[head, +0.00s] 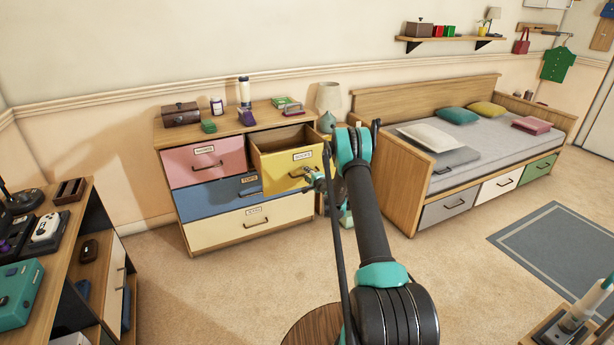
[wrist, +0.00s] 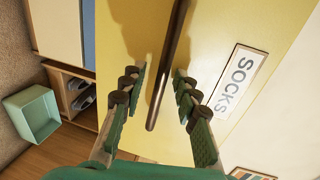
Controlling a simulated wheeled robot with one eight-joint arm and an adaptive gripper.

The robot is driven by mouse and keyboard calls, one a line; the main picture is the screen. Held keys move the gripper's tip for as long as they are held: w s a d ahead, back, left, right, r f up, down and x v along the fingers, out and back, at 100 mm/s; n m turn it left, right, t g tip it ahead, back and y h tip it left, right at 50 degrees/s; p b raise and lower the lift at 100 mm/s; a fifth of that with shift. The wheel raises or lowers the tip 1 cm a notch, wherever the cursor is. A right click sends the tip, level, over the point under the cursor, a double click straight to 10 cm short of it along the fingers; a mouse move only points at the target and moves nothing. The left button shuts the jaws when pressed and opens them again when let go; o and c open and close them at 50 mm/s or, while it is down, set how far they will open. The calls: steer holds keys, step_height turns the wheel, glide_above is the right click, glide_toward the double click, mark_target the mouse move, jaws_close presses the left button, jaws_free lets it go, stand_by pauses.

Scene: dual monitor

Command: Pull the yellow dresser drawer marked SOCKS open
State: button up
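The yellow drawer (head: 278,176) marked SOCKS stands out from the wooden dresser (head: 187,237), partly open, with its inside showing. Its front fills much of the wrist view (wrist: 235,30), with the SOCKS label (wrist: 234,82) to the right. My gripper (head: 314,178) is at the drawer's front near its right side and hides part of the handle. In the wrist view, my gripper's fingers (wrist: 158,78) are apart, one on each side of the dark bar handle (wrist: 168,62). Gaps show between the handle and both fingers.
A pink drawer (head: 190,163), a blue drawer (head: 215,198) and a wide cream drawer (head: 232,226) appear closed. A daybed (head: 405,200) stands to the right and a desk (head: 70,225) at the left. Carpet is clear before the dresser.

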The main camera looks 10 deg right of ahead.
steer(key=shift+s, duration=0.1)
steer(key=v, duration=1.2)
steer(key=s+a+r+n+g, duration=0.3)
steer(key=s+r+n, duration=0.1)
steer(key=s+r, duration=0.5)
steer(key=s+a+r+n+g, duration=0.4)
steer(key=s+r, duration=0.3)
steer(key=s, duration=0.4)
steer(key=s+d+f+n+g+h, duration=0.1)
steer(key=s+d+n+h, duration=0.1)
steer(key=s, duration=1.5)
steer(key=s+d+f+n+g+h, duration=0.1)
steer(key=s+d+n, duration=0.3)
steer(key=s, duration=1.3)
steer(key=shift+g+h, duration=0.8)
steer(key=shift+h, duration=0.1)
